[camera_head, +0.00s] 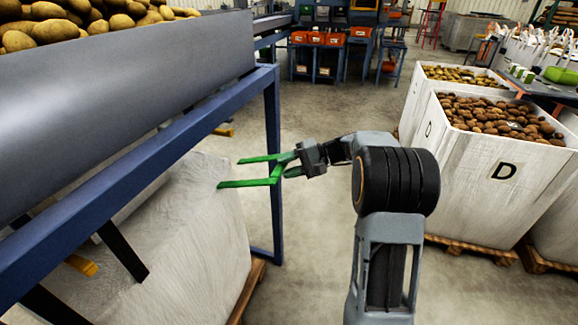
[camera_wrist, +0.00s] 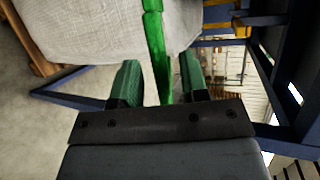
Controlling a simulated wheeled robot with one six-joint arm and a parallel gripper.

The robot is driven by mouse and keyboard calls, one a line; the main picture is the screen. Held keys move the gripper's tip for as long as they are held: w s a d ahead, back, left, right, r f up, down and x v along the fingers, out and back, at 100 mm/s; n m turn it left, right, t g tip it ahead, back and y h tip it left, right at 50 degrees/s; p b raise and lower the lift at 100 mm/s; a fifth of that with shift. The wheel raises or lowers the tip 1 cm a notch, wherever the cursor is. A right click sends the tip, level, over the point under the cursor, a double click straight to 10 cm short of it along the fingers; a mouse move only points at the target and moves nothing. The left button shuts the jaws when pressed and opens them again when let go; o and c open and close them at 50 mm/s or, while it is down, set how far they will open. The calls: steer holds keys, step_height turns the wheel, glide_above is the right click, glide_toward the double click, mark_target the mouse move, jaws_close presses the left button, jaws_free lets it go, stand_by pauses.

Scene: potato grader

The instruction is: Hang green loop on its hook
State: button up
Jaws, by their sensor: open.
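The green loop (camera_head: 245,183) is a bright U-shaped piece in the head view, its two prongs pointing left towards the blue frame. It also shows in the wrist view as a green strip (camera_wrist: 156,45) running between my fingers. My gripper (camera_head: 286,165) is at the closed right end of the loop. In the wrist view, my gripper (camera_wrist: 157,82) has its two green-padded fingers apart, with visible gaps on both sides of the strip. I cannot tell which part is the loop's hook; a yellow piece (camera_head: 82,264) sticks out under the frame.
A blue frame (camera_head: 272,150) carries a grey trough (camera_head: 130,90) of potatoes at left. A white sack-like bulk (camera_head: 190,235) stands beneath it. White crates of potatoes (camera_head: 480,190) stand at right. Open concrete floor lies behind my arm.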

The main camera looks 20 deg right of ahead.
steer(key=shift+c, duration=0.4)
jaws_close()
